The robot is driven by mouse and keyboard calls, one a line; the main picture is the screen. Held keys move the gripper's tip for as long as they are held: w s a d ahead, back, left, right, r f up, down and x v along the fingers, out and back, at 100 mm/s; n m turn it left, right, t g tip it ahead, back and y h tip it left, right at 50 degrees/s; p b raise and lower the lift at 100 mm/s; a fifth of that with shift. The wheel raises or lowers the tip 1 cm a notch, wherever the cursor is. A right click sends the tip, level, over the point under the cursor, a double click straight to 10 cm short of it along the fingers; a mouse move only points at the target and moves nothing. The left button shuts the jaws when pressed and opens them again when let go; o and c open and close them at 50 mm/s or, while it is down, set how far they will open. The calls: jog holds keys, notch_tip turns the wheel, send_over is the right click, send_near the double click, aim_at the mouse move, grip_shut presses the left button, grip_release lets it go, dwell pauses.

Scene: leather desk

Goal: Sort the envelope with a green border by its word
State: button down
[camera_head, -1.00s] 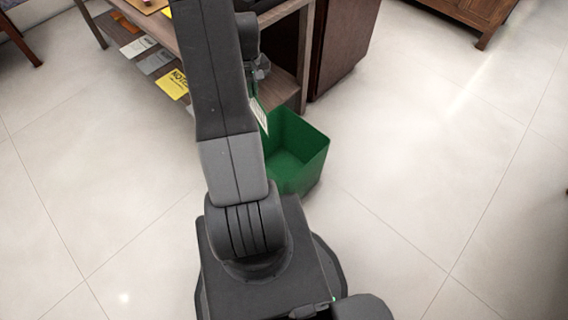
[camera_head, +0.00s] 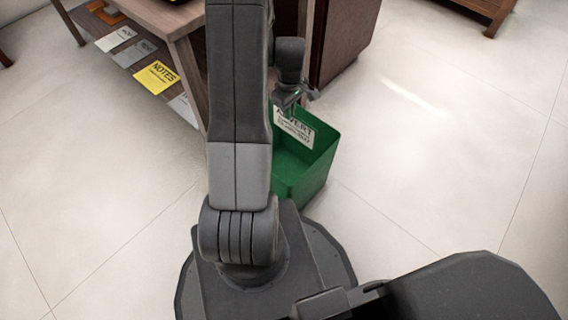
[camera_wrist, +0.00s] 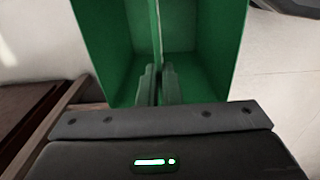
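A white envelope (camera_head: 293,128) with a dark word that reads as ADVERT hangs upright from my gripper in the head view. Smaller print shows below the word. My gripper (camera_head: 289,103) is shut on its top edge. In the wrist view, the fingers of my gripper (camera_wrist: 158,84) pinch the envelope (camera_wrist: 156,35), which shows edge-on as a thin line. The envelope hangs over the green bin (camera_head: 312,172), near its back left side. The green bin (camera_wrist: 108,50) also spreads below the fingers in the wrist view. I see nothing lying in the visible part of it.
A wooden desk (camera_head: 187,50) stands at the upper left. Its low shelf carries a yellow NOTES card (camera_head: 157,77), a grey card (camera_head: 135,53), a white card (camera_head: 115,38) and an orange one. A dark cabinet (camera_head: 345,40) stands behind the bin. The floor to the right is clear.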

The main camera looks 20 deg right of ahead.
aim_at(289, 123)
jog(key=shift+f+b, duration=2.2)
jog(key=shift+f, duration=0.85)
jog(key=shift+r, duration=0.1)
jog(key=c, duration=1.5)
grip_release()
jog(key=shift+c, duration=0.2)
notch_tip(289, 123, up, 14)
jog(key=p, duration=0.5)
